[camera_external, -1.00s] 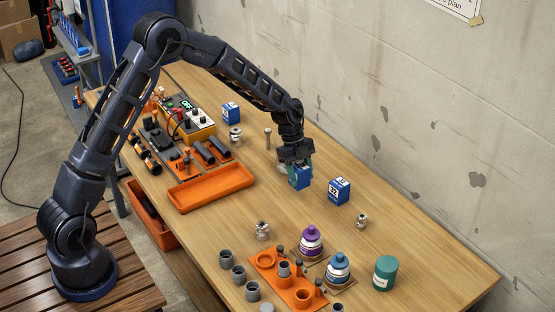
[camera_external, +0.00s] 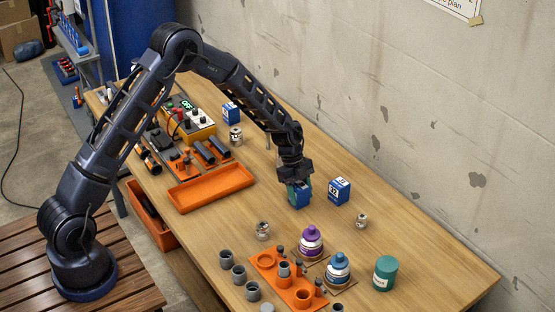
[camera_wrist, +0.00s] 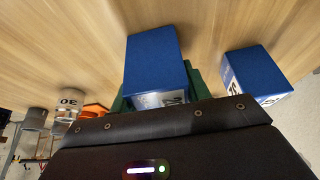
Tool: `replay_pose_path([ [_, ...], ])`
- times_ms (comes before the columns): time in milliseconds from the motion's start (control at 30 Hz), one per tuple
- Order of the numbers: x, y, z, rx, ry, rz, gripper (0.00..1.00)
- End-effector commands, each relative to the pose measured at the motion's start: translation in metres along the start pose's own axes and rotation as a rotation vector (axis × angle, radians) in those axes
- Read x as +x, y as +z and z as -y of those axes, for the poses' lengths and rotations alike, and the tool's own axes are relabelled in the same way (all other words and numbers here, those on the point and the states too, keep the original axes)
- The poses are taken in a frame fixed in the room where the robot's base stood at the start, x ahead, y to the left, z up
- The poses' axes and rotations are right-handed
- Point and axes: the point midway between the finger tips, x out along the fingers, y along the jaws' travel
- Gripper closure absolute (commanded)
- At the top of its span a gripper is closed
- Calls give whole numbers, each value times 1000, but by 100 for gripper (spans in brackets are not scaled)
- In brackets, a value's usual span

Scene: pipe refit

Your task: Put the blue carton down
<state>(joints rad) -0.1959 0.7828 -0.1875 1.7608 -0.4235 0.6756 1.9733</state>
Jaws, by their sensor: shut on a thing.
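My gripper (camera_external: 297,184) is shut on a blue carton (camera_external: 299,198) with a white label, left of a second blue carton. The held carton looks upright, at or just above the wooden table (camera_external: 390,240); I cannot tell if it touches. In the wrist view the held carton (camera_wrist: 154,62) shows its blue face between the green fingers (camera_wrist: 160,90). The second blue carton (camera_external: 339,190), with a white label, stands apart to the right; it also shows in the wrist view (camera_wrist: 255,72). A third blue carton (camera_external: 231,113) stands farther back on the table.
An empty orange tray (camera_external: 211,187) lies to the left. Silver fittings (camera_external: 262,231) stand nearby. Purple (camera_external: 311,241) and blue (camera_external: 338,268) bottles, a green jar (camera_external: 385,274) and an orange rack (camera_external: 287,280) stand in front. Table around the held carton is mostly clear.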

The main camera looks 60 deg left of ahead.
Motion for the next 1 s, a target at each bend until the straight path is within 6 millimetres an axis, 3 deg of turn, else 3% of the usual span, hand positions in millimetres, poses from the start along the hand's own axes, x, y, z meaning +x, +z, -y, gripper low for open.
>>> replay_pose_path([
  [100, 2, 1, 0, -1, 0, 0, 75],
  [133, 3, 1, 0, -1, 0, 0, 51],
  [233, 2, 1, 0, 0, 0, 0, 32],
  [633, -4, 0, 0, 0, -2, 0, 31],
  [767, -21, 0, 1, 0, -3, 0, 31],
  [1000, -67, 0, 1, 0, -4, 1, 31],
])
